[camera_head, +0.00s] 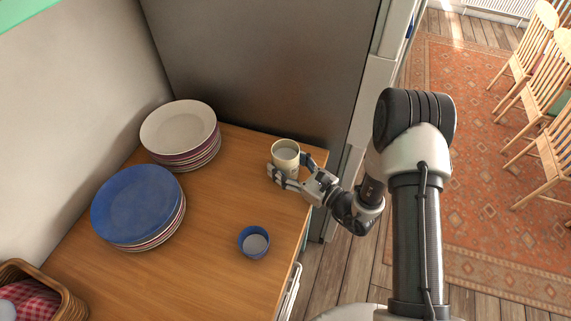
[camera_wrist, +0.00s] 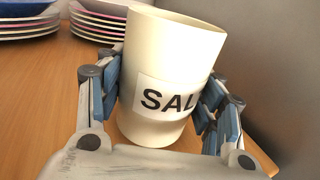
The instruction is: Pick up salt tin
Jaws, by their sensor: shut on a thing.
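The salt tin (camera_head: 286,154) is a cream, open-topped cylinder near the back right edge of the wooden counter. In the wrist view the salt tin (camera_wrist: 168,60) carries a white label with black letters "SAL", the rest covered by a finger. My gripper (camera_head: 285,174) is shut on the tin, with a blue-padded finger on each side of it. In the wrist view my gripper (camera_wrist: 160,100) holds the tin around its middle, and the tin looks slightly tilted. I cannot tell whether its base touches the counter.
A small blue cup (camera_head: 254,242) stands nearer on the counter (camera_head: 215,220). A stack topped by a blue plate (camera_head: 135,203) and a stack topped by a white plate (camera_head: 178,127) stand at left. A basket (camera_head: 70,306) is front left. A grey panel (camera_head: 270,65) rises behind the tin.

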